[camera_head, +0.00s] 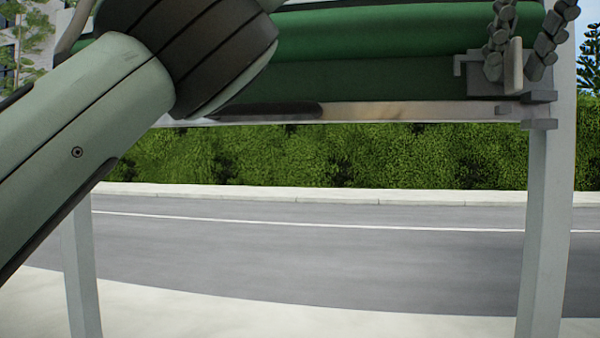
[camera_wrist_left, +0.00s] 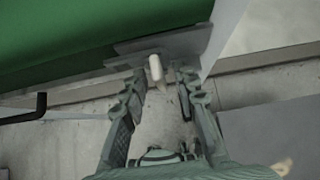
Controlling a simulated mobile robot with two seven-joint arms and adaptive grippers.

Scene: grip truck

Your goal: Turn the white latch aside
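The white latch (camera_head: 514,66) is a small pale upright bar at the lower right corner of the green truck body, by a grey bracket. It also shows in the left wrist view (camera_wrist_left: 156,70). My left gripper (camera_head: 515,74) reaches down from above, with one dark jointed finger on each side of the latch. In the left wrist view my left gripper (camera_wrist_left: 161,80) is open, with the latch between its fingertips. I cannot tell whether either finger touches it. My left arm crosses the upper left of the head view. My right gripper is not in view.
The green truck body (camera_head: 400,80) fills the top, with a pale rail (camera_head: 410,112) along its lower edge. A light post (camera_head: 545,220) stands below the latch corner. A dark hook-shaped bar (camera_wrist_left: 38,108) lies left of the gripper. Road and hedge lie behind.

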